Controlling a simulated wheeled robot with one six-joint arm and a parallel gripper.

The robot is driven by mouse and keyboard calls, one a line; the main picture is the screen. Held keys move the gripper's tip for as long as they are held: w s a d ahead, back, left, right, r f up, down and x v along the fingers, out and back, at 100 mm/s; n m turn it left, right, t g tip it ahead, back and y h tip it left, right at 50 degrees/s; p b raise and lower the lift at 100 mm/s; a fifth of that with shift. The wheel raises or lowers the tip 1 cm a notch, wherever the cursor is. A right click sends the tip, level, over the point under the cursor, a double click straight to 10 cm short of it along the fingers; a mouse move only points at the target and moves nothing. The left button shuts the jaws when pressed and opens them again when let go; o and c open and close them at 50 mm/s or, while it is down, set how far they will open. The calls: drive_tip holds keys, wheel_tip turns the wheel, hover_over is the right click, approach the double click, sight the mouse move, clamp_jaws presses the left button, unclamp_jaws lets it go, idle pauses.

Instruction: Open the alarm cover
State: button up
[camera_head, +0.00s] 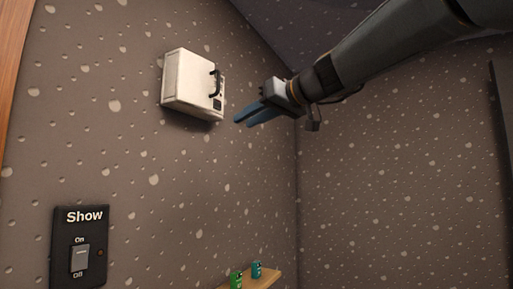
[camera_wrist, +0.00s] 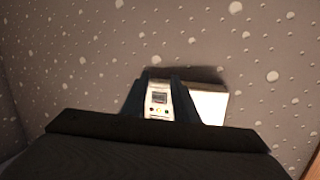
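A white alarm box (camera_head: 188,82) is fixed high on the left wall in the head view. A black handle (camera_head: 214,82) stands on its right side, next to a narrow panel with a small dark screen. The white cover appears closed. My gripper (camera_head: 243,122) has blue fingers and is right of the box and slightly lower, apart from the handle. In the wrist view the two dark fingers (camera_wrist: 160,100) are spread and empty. The panel (camera_wrist: 159,98) shows between them, with the white cover (camera_wrist: 208,105) to the right. The handle is not clear there.
A black Show switch plate (camera_head: 80,247) is on the wall at the lower left. A small wooden shelf (camera_head: 262,284) below holds a green can (camera_head: 236,281) and a teal can (camera_head: 257,270). The wall around the box is clear. A room corner lies to the right.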

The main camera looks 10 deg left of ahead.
wheel_tip(320, 180, down, 7)
drive_tip(key=w+d+m+h, duration=0.1)
drive_tip(key=shift+w+d+h, duration=0.3)
drive_tip(key=shift+w+d, duration=0.05)
